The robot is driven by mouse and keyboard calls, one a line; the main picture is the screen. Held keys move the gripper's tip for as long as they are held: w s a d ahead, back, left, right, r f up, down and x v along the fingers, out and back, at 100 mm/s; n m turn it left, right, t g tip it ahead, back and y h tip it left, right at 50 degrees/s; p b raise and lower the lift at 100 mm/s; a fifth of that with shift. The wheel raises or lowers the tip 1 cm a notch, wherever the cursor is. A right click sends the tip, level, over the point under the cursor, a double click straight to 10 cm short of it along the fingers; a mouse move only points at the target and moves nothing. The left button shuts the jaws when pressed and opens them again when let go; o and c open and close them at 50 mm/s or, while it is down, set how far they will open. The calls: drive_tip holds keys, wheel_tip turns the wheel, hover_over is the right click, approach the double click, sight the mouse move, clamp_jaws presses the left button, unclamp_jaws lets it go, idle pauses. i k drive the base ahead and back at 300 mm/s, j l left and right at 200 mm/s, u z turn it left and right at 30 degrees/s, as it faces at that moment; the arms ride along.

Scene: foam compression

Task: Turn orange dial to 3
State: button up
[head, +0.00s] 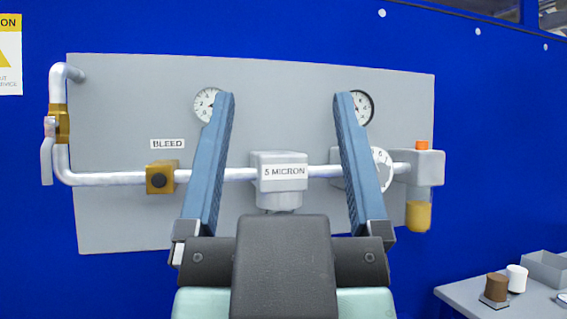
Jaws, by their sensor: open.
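A small orange knob (422,145) sits on top of a grey block (428,168) at the right end of the pipe. An amber bowl (418,216) hangs under that block. A white dial with marks (383,169) is on the pipe just left of the block, partly hidden by my gripper's right finger. Its setting cannot be read. My gripper (284,96) is open and empty, with its two blue fingers spread in front of the panel. The orange knob is to the right of the right finger, apart from it in the picture.
A grey panel (120,215) on a blue wall carries the pipe, a "5 MICRON" filter (283,172), a brass "BLEED" fitting (160,178), a lever valve (48,160) and two gauges, partly covered by my fingers. A grey table (470,294) with small items stands lower right.

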sight(419, 144)
drive_tip(key=i+l, duration=0.7)
drive_tip(key=l, duration=0.25)
drive_tip(key=i+l, duration=0.35)
drive_tip(key=l, duration=0.7)
